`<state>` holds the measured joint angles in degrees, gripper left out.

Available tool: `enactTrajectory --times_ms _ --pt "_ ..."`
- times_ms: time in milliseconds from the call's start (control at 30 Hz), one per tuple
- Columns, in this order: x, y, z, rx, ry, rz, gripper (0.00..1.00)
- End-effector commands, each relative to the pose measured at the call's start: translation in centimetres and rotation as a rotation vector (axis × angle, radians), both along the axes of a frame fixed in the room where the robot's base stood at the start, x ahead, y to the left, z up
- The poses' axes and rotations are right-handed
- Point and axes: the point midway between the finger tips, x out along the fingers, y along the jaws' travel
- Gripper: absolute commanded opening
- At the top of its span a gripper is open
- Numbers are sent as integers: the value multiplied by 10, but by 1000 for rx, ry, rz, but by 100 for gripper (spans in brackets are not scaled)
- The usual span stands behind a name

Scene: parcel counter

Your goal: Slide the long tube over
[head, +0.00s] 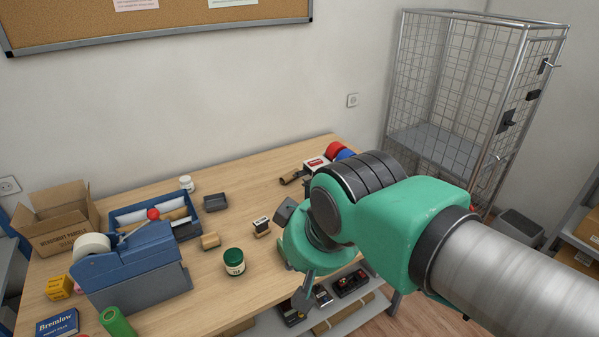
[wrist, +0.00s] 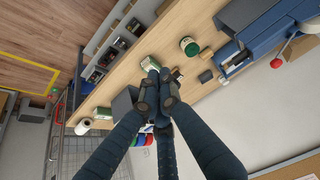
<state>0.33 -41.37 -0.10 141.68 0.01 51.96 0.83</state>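A short dark brown cylinder (head: 292,178) lies near the table's far right. My gripper's dark fingers (wrist: 157,84) come together over the table edge in the wrist view, with no gap visible and nothing clearly held. A green and white object (wrist: 150,63) shows just beyond the fingertips. In the head view my arm mostly hides the gripper.
A blue tape dispenser (head: 135,262), a blue tray (head: 127,217), a carton (head: 55,222) and a green-lidded jar (head: 234,262) occupy the left and middle. A grey block (wrist: 124,102) sits close beside my fingers. A wire cage (head: 470,90) stands at right. Bare tabletop lies behind the jar.

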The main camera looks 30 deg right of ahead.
Motion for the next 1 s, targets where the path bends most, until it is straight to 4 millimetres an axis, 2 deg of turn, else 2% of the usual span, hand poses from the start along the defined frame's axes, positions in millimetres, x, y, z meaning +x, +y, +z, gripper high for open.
enactTrajectory --times_ms 267,600,1000 --pt "46 -9 43 27 28 -76 0" --pt "125 -28 97 71 68 -204 0" --pt "224 -59 139 119 113 -354 0"
